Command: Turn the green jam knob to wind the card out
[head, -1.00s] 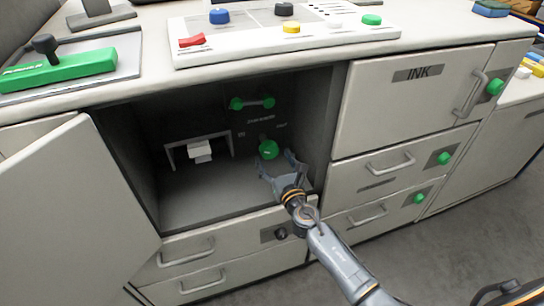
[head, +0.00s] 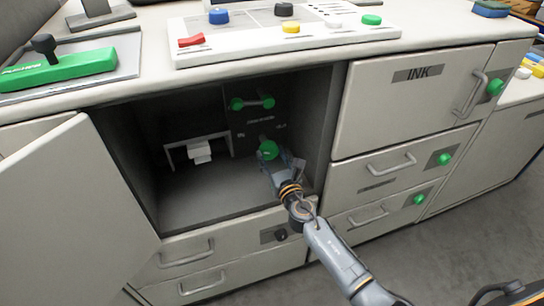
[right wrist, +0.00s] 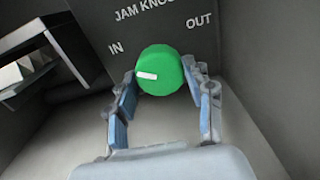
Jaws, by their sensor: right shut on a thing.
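The round green jam knob (head: 267,149) is on the back panel inside the open cabinet bay. In the right wrist view the knob (right wrist: 163,72) fills the space between my fingers, and its white mark points left, on the side of the word IN; OUT is printed at upper right. My right gripper (head: 272,160) is shut on the knob, a finger on each side. A white card (head: 200,152) sticks out of a framed slot left of the knob; it also shows at the left edge of the right wrist view (right wrist: 22,75). My left gripper is not in view.
The bay's open door (head: 75,210) swings out at left. A bar with green ends (head: 252,103) sits above the knob. The bay's right wall (head: 322,130) is close to my gripper. Drawers lie below, and the INK cabinet (head: 410,105) stands at right.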

